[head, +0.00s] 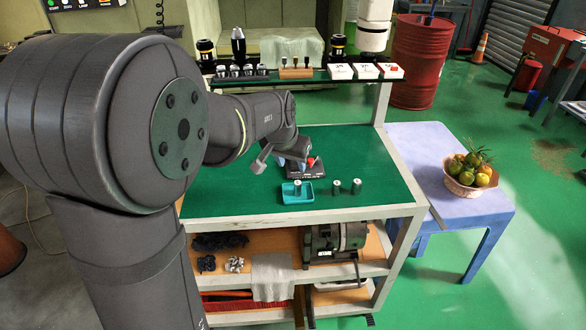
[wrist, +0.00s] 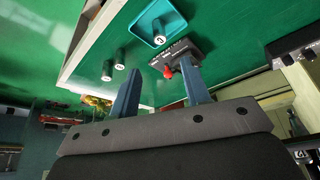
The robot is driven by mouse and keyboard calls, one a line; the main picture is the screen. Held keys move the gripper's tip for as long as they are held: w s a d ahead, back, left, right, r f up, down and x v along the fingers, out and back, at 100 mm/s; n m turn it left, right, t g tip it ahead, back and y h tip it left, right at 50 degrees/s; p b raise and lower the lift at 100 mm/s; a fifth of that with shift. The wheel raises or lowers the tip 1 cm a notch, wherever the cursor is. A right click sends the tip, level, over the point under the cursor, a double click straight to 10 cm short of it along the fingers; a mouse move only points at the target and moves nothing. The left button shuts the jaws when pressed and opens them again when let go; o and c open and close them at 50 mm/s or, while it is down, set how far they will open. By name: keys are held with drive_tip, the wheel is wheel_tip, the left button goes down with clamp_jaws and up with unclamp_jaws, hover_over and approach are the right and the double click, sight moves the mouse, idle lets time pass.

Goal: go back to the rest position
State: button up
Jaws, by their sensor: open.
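My gripper (head: 281,160) is over the green top of the cart, towards its back middle. In the wrist view, my gripper (wrist: 161,74) has its two blue-grey fingers wide apart, with nothing held between them. A small black device (head: 305,171) with a red knob stands on the cart top close to the gripper. In the wrist view the device (wrist: 176,52) shows beyond the fingertips, and I cannot tell whether a finger touches it. In the head view my arm and gripper hide part of the cart top.
A teal tray (head: 284,198) holding a grey cylinder is in front of the device. Two more cylinders, one (head: 337,187) and another (head: 356,187), stand right of it. A raised rear shelf (head: 336,78) carries tool holders and white boxes. The cart top's right side is clear.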

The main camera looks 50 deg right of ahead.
sight(297, 183)
drive_tip(key=shift+a+r, duration=0.1)
drive_tip(key=shift+r, duration=0.15)
drive_tip(key=x, duration=1.2)
drive_tip(key=shift+f, duration=0.25)
wheel_tip(297, 183, up, 2)
drive_tip(key=shift+r, duration=0.65)
drive_tip(key=shift+f, duration=0.1)
